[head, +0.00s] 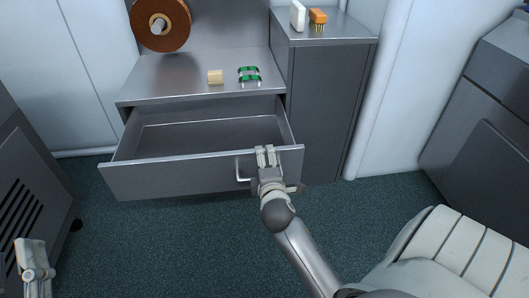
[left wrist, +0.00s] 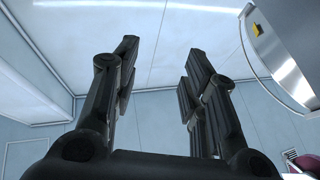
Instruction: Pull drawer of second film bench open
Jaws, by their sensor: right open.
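The grey metal drawer (head: 150,178) of the film bench (head: 190,83) stands pulled out in the head view, and its inside looks empty. A silver bar handle (head: 239,170) is on its front, right of the middle. My right gripper (head: 265,152) is open at the top edge of the drawer front, just right of the handle. I cannot tell whether it touches the drawer. My left gripper (head: 32,245) is low at the left edge, far from the drawer. The left wrist view shows its two fingers (left wrist: 158,75) spread apart with nothing between them.
A side cabinet (head: 330,110) carries a white object (head: 297,15) and an orange brush (head: 318,19).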

